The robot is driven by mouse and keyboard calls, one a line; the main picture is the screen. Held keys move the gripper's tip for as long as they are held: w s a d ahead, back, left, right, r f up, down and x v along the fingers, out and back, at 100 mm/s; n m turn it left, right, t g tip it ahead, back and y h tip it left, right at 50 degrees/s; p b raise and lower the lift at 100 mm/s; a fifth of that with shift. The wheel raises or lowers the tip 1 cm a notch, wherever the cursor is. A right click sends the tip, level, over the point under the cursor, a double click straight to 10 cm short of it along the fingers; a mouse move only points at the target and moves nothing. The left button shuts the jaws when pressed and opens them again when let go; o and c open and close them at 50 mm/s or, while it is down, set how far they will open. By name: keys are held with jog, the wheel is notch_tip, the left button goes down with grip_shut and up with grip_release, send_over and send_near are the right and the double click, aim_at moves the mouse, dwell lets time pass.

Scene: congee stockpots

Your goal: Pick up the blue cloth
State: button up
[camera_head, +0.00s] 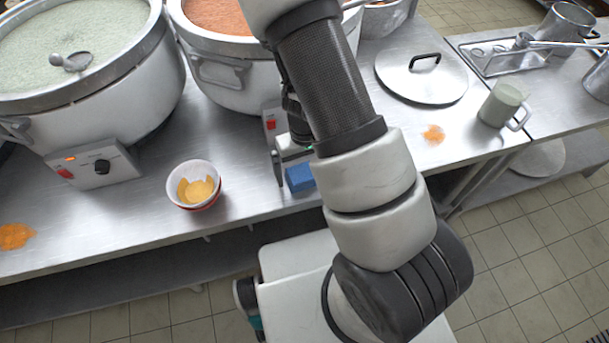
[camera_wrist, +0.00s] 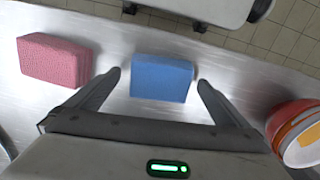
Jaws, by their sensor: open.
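The blue cloth (camera_head: 299,177) is a small folded block on the steel counter, near its front edge. In the wrist view the blue cloth (camera_wrist: 162,78) lies between and just beyond my open fingertips. My gripper (camera_wrist: 159,84) is open and empty, with one finger on each side of the cloth. In the head view my gripper (camera_head: 281,165) is mostly hidden behind my arm, just beside the cloth. I cannot tell how high the fingertips are above the counter.
A pink sponge-like block (camera_wrist: 56,60) lies left of the cloth in the wrist view. A white bowl (camera_head: 193,183) in a red one stands left of it in the head view. Large pots (camera_head: 130,100) stand behind. A lid (camera_head: 421,76) and green mug (camera_head: 500,103) are at right.

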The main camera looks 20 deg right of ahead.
aim_at(305, 171)
jog(key=shift+f, duration=0.45)
jog(key=shift+c, duration=0.3)
jog(key=c, duration=1.1)
jog(key=shift+o, duration=0.2)
jog(key=shift+r, duration=0.1)
notch_tip(305, 171, up, 10)
jog(key=shift+f+p, duration=0.1)
jog(key=shift+p, duration=1.1)
